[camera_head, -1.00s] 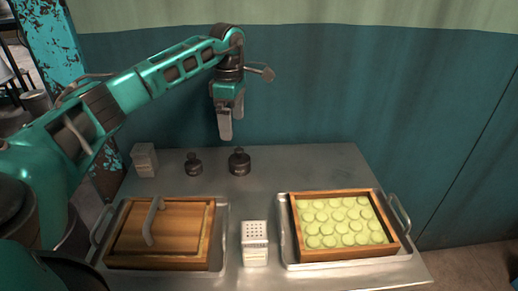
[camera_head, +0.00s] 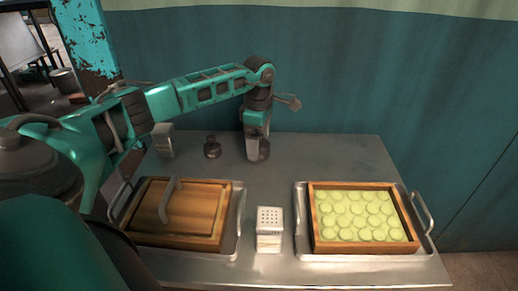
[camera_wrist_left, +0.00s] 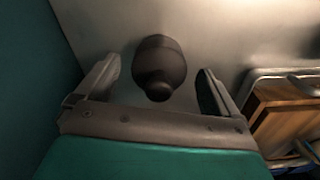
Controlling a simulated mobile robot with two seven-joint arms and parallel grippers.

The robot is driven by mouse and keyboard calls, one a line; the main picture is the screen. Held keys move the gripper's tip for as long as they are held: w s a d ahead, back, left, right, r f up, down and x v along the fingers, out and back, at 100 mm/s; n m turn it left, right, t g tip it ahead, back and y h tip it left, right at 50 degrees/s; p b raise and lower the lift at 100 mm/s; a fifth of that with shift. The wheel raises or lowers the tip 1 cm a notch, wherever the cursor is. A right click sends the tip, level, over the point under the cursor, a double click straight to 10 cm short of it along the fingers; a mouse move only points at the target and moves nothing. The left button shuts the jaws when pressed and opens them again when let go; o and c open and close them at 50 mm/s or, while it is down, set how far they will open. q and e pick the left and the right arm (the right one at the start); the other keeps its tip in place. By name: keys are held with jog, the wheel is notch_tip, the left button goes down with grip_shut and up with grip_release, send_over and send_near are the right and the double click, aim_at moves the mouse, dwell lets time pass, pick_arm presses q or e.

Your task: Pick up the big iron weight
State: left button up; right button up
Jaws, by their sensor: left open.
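The big iron weight (camera_head: 264,150) is dark and stands upright on the metal table, mostly hidden behind my left gripper (camera_head: 252,148) in the head view. In the left wrist view the weight (camera_wrist_left: 158,65) shows from above with its knob toward the gripper. The fingers of my left gripper (camera_wrist_left: 158,88) are spread apart on either side of it, with a gap on both sides. A smaller dark weight (camera_head: 212,148) stands to the left on the table. My right gripper is not in view.
A wooden box with a lid and handle (camera_head: 185,212) sits in a left metal tray. A wooden box of pale green discs (camera_head: 360,216) sits in a right tray. A white grater-like block (camera_head: 269,229) stands between them. A pale block (camera_head: 163,140) is at the back left. The table's back right is clear.

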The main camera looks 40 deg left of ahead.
pick_arm(q)
jog(key=shift+f, duration=0.85)
jog(key=shift+c, duration=0.3)
grip_shut()
jog(key=shift+w+r, duration=0.1)
jog(key=shift+r, duration=0.05)
